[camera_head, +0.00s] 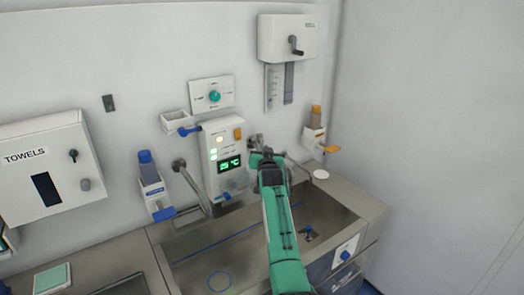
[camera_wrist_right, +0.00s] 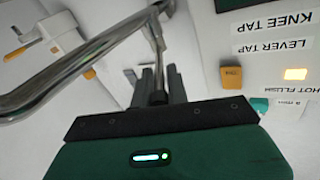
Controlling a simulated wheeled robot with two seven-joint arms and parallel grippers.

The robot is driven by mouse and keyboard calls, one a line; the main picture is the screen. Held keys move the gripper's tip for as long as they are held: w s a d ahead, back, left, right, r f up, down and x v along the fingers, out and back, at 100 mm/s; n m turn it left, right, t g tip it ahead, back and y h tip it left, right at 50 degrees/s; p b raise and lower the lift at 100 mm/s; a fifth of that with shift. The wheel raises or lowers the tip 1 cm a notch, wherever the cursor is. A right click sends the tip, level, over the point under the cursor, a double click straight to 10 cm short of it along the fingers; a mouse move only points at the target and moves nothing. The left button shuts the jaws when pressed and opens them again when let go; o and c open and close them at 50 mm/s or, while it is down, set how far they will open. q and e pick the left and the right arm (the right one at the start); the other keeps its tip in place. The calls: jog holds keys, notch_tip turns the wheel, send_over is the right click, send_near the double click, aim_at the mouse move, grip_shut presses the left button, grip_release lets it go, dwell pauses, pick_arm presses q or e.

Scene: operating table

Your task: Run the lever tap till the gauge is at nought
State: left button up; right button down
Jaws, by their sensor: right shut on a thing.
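The lever tap (camera_head: 255,140) is on the back wall above the sink, right of the control panel (camera_head: 224,158), and its metal spout shows large in the right wrist view (camera_wrist_right: 75,65). My right gripper (camera_head: 263,160) reaches up to it. In the right wrist view its dark fingers (camera_wrist_right: 157,85) are shut around the tap's slim metal lever (camera_wrist_right: 158,96). The panel's green display (camera_head: 230,165) seems to read 25 °C. I cannot tell for sure which item is the gauge; a pale scale strip (camera_head: 272,90) hangs under the crank box. My left gripper is out of view.
The steel sink (camera_head: 190,270) lies below. In the wrist view, a lamp (camera_wrist_right: 296,74) glows near the "LEVER TAP" label (camera_wrist_right: 287,45).

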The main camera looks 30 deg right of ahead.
jog(key=c, duration=1.5)
grip_release()
jog(key=shift+r, duration=0.2)
jog(key=shift+f, duration=0.1)
jog(key=shift+s+a+f+b, duration=0.15)
jog(key=shift+s+a+b, duration=0.15)
jog(key=shift+s, duration=0.35)
jog(key=shift+b+v, duration=1.7)
jog(key=shift+v, duration=4.55)
